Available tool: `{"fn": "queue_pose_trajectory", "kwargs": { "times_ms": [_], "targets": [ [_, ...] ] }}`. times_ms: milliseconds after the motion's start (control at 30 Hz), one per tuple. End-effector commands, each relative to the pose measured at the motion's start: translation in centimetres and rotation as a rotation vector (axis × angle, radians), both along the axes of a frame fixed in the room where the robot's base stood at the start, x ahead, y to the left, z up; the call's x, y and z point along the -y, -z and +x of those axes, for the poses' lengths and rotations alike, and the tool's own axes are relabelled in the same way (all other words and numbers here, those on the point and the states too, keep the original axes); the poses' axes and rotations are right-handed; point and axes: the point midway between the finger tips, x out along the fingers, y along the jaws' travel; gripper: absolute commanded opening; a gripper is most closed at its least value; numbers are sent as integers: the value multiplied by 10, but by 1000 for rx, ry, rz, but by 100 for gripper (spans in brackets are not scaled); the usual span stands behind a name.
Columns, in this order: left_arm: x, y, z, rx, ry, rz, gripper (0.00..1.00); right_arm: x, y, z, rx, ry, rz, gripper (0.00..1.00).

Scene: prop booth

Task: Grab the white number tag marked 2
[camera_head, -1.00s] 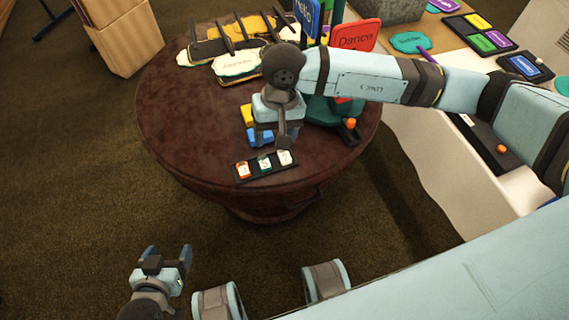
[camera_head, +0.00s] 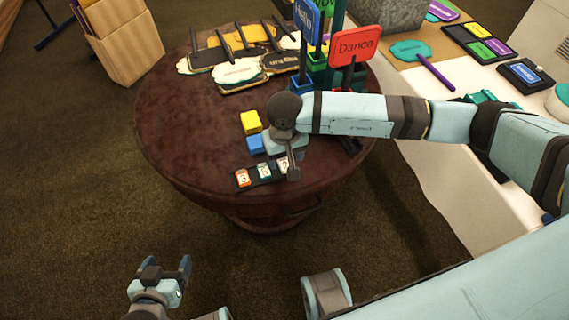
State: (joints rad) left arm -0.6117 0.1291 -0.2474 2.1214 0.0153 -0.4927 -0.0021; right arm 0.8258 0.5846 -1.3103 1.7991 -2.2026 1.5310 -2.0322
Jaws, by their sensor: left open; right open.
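A black strip (camera_head: 254,183) near the front edge of the round table holds three small number tags in a row. The left tag (camera_head: 243,178) is orange and white, and the middle tag (camera_head: 264,171) is teal and white. The white tag that seems marked 2 (camera_head: 283,163) is at the right end, partly hidden by my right gripper (camera_head: 291,168). My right gripper is open and points down at this tag; whether it touches it I cannot tell. My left gripper (camera_head: 172,268) is open and empty, low over the floor in front of the table.
A yellow block (camera_head: 251,122) and a blue block (camera_head: 255,144) stand just behind the strip. Signs, including a red Dance sign (camera_head: 355,45), stand at the back right. Flat props (camera_head: 236,72) lie at the back. The table's left side is clear.

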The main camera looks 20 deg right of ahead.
Motion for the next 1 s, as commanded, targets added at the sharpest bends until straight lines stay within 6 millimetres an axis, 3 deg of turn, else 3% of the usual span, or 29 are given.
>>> {"fn": "queue_pose_trajectory", "kwargs": {
  "times_ms": [200, 400, 633, 1000],
  "targets": [
    [0, 2, 0, 0, 1, 1, 78, 0, 30, 1, -2, 2, 1, 62],
    [0, 2, 0, 0, 1, 2, 78, 0, 31, 1, 0, 1, 1, 62],
    [0, 2, 0, 0, 1, 2, 78, 0, 30, 1, 0, 1, 0, 11],
    [0, 1, 0, -1, 2, 1, 78, 0, 27, 1, 1, 1, 1, 9]
  ]
}}
